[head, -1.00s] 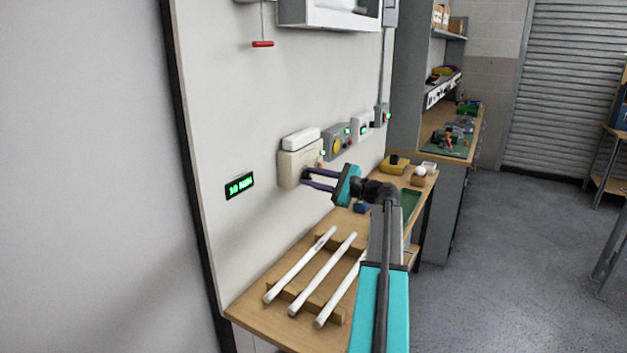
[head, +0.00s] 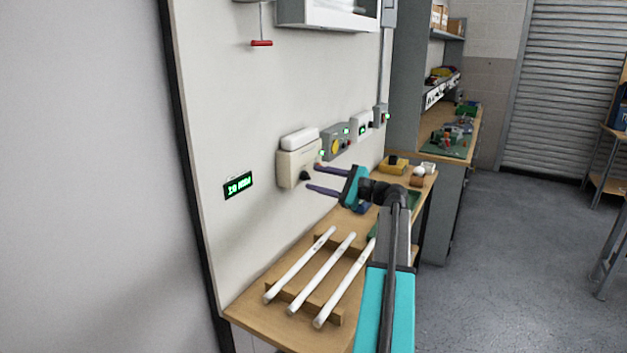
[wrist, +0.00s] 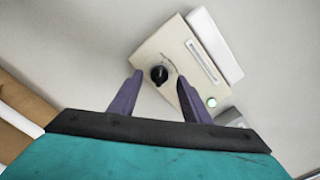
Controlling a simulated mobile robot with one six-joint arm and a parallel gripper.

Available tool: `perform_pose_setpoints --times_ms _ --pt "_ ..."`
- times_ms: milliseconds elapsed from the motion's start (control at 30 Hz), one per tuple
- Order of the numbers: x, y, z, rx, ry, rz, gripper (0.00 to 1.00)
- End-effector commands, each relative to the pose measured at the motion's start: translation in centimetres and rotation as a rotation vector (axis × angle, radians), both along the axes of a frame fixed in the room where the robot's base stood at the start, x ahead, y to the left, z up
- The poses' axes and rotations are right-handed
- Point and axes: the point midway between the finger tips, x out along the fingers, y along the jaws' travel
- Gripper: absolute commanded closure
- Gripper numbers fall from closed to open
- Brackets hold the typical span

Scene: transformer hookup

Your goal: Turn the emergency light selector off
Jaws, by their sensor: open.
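The selector is a black knob (head: 305,175) on the front of a cream wall box (head: 291,165). In the wrist view the knob (wrist: 159,74) lies between my fingers, and the box (wrist: 170,52) shows a slotted strip and a lit green lamp (wrist: 212,102). My gripper (head: 312,177) is open, with its purple fingers spread and their tips a short way off the box. In the wrist view my gripper (wrist: 158,78) holds nothing. The knob's pointer direction is too small to read surely.
Grey control boxes (head: 336,143) are mounted right of the cream box. Below, a wooden bench (head: 245,308) carries white tubes (head: 322,273) on a rack. Open floor (head: 500,260) lies to the right.

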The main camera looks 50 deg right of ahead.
Motion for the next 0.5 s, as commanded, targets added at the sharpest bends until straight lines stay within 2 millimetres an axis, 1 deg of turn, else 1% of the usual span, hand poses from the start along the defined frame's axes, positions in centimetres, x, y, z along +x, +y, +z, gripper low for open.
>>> perform_pose_setpoints --times_ms 33,500 --pt "-0.9 -0.2 -0.1 0.000 -0.001 -0.002 0.56" --pt "-8.1 -2.0 -0.1 0.000 -0.001 -0.002 0.56"
